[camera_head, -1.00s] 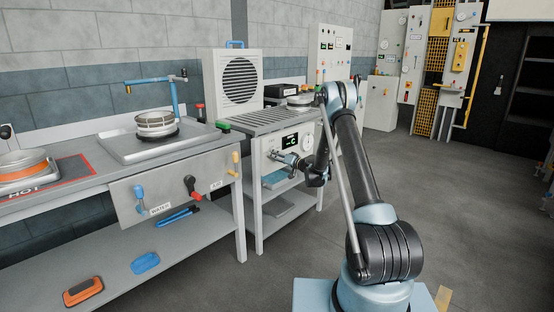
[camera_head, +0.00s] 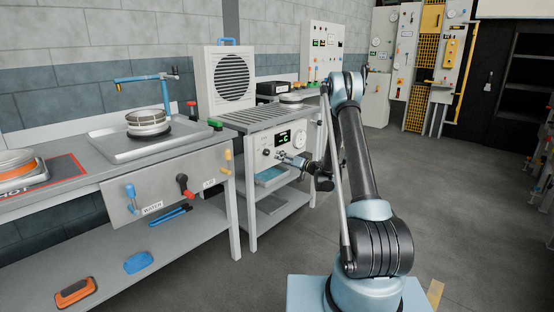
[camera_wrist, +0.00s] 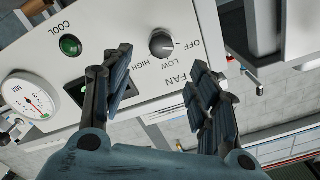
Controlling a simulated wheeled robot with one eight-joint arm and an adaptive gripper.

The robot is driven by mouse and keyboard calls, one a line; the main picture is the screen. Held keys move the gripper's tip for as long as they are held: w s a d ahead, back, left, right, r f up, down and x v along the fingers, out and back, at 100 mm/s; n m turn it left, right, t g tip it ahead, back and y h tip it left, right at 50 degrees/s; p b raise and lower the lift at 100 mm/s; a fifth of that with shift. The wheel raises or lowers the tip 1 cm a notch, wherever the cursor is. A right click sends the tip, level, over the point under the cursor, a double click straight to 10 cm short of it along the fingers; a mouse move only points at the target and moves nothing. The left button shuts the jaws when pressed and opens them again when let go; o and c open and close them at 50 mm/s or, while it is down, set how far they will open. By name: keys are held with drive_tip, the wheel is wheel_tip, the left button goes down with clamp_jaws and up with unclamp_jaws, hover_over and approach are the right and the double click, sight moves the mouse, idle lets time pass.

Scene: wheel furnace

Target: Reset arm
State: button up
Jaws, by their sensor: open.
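My gripper (camera_head: 287,158) is in front of the white control panel (camera_head: 261,149) of the cooling station. In the wrist view my gripper (camera_wrist: 165,85) has its two dark fingers apart with nothing between them. A black fan knob (camera_wrist: 162,43), marked OFF, LOW and HIGH, shows beyond the fingers, and its pointer faces OFF or LOW; I cannot tell which. A green COOL button (camera_wrist: 70,45) and a round gauge (camera_wrist: 30,98) are on the same panel. The display (camera_head: 283,138) glows green. My arm is bent, reaching from my base towards the panel.
A sink (camera_head: 106,152) with a blue tap and a stacked round metal part (camera_head: 147,122) are on the left bench. A boxed fan (camera_head: 226,80) stands behind. Open floor (camera_head: 440,200) lies to the right.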

drive_tip(key=shift+v, duration=0.9)
drive_tip(key=s+r+g+h, duration=0.2)
drive_tip(key=s+r+g, duration=0.1)
drive_tip(key=s+r, duration=0.65)
drive_tip(key=s+d+r+g+h, duration=0.1)
drive_tip(key=s+d+r+h, duration=0.15)
drive_tip(key=s, duration=0.45)
drive_tip(key=s+d+r+g+h, duration=0.1)
drive_tip(key=s+d+r, duration=0.25)
drive_tip(key=s, duration=0.45)
drive_tip(key=s+d+f+m+g+h, duration=0.1)
drive_tip(key=s+d, duration=0.4)
drive_tip(key=s, duration=0.7)
drive_tip(key=s+d+f+m+g+h, duration=0.1)
drive_tip(key=s+d+f+h, duration=0.3)
drive_tip(key=s, duration=0.8)
drive_tip(key=s+d+f+m+g+h, duration=0.1)
drive_tip(key=s+d+f+h, duration=0.2)
drive_tip(key=s+d, duration=0.4)
drive_tip(key=s, duration=0.5)
drive_tip(key=shift+d+f+g+h, duration=0.25)
drive_tip(key=shift+d+g+h, duration=0.05)
drive_tip(key=shift+g+h, duration=0.1)
drive_tip(key=shift+s, duration=0.1)
